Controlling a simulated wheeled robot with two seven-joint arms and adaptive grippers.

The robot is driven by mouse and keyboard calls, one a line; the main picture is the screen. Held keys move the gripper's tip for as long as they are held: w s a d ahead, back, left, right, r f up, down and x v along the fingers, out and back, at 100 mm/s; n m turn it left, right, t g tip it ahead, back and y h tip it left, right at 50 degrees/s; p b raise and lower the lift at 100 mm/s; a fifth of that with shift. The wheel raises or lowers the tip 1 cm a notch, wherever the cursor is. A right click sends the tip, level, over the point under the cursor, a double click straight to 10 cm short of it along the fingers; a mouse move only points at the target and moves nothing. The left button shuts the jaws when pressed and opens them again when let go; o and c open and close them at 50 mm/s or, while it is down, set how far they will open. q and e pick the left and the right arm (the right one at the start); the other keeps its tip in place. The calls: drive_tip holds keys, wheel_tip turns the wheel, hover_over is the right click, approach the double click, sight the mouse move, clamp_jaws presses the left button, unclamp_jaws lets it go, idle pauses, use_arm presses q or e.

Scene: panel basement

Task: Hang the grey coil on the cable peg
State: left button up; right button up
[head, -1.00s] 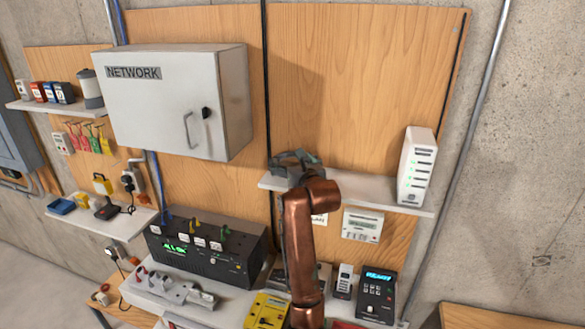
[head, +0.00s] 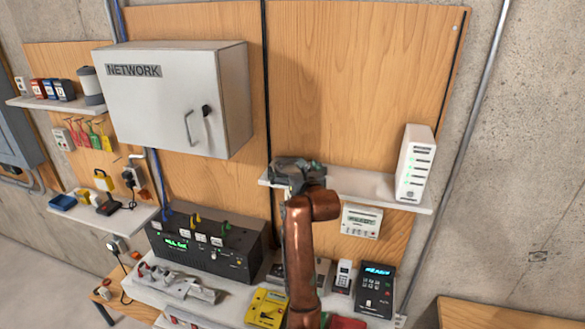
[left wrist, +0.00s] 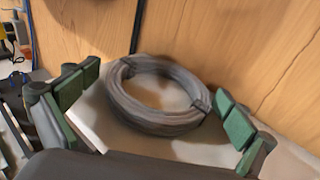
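The grey coil (left wrist: 158,95) lies on the white shelf (left wrist: 95,122), seen in the left wrist view as a ring of bundled cable. My left gripper (left wrist: 155,98) is open, with its green-padded fingers on either side of the coil. The right finger is very near the coil's edge; a gap shows on the left. In the head view my left gripper (head: 298,168) is at the left end of the shelf (head: 360,183), and it largely hides the coil there. I cannot make out the cable peg in either view. My right gripper is not in view.
A white router (head: 415,163) stands at the shelf's right end. The grey NETWORK cabinet (head: 175,98) juts out at upper left. Below are a black power unit (head: 207,243), a yellow device (head: 267,308) and a dark keypad unit (head: 375,290). The shelf's middle is clear.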

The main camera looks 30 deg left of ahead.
use_arm(q)
drive_tip(key=shift+d, duration=0.15)
drive_tip(key=b+v, duration=0.1)
drive_tip(key=v, duration=0.2)
drive_tip(key=b+v, duration=0.2)
drive_tip(key=v, duration=0.1)
drive_tip(key=shift+s+d+f, duration=0.1)
drive_tip(key=shift+d+f, duration=0.1)
drive_tip(key=shift+d, duration=0.2)
drive_tip(key=shift+s+d+r, duration=0.15)
drive_tip(key=shift+s+d, duration=0.1)
drive_tip(key=shift+s, duration=0.1)
